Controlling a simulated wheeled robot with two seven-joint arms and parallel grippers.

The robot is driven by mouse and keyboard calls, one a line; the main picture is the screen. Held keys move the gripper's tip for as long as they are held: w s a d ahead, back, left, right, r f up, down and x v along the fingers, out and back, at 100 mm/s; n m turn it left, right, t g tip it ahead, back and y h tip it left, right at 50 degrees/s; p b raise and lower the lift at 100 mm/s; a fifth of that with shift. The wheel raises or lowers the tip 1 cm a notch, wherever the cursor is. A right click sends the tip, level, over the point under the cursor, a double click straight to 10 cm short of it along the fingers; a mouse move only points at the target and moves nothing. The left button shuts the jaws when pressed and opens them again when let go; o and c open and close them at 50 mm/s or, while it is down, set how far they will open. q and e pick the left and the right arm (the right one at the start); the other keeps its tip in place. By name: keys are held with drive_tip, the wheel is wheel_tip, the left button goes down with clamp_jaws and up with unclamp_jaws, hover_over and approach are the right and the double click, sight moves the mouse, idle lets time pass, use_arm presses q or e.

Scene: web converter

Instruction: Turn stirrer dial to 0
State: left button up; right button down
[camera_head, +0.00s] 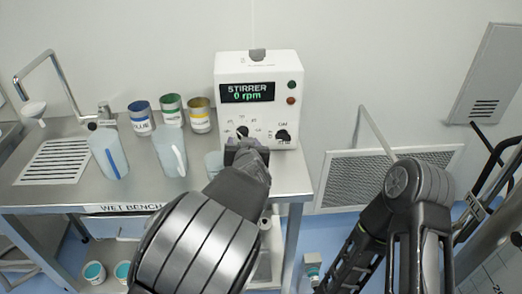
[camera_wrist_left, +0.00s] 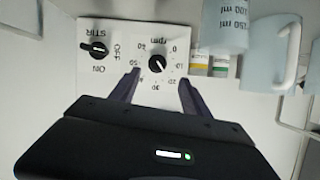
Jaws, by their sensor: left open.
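The stirrer (camera_head: 257,68) is a white box at the right of the bench, and its display (camera_head: 247,92) reads "STIRRER 0 rpm". Its black rpm dial (camera_head: 242,131) is partly covered by my left gripper (camera_head: 246,150). In the left wrist view the panel is upside down. There the dial (camera_wrist_left: 157,63) has a white mark that seems to point away from 0, about the 10 to 20 side. My left gripper (camera_wrist_left: 160,78) is open, its fingers on either side of the dial's lower area; contact cannot be told. My right gripper is not in view.
An OFF/ON STIR knob (camera_head: 283,136) sits beside the dial; it also shows in the left wrist view (camera_wrist_left: 95,48). Beakers (camera_head: 170,150) and paint cans (camera_head: 171,110) stand left of the stirrer. A small cup (camera_head: 214,164) is close to my left gripper.

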sight(243, 135)
use_arm(q)
drive_tip(key=shift+d+p+x, duration=0.15)
drive_tip(key=shift+p+x, duration=0.1)
drive_tip(key=shift+x, duration=1.9)
drive_tip(key=shift+d+p+x, duration=0.15)
drive_tip(key=shift+p+x, duration=0.05)
drive_tip(key=shift+x, duration=1.9)
drive_tip(key=shift+c, duration=0.5)
clamp_jaws()
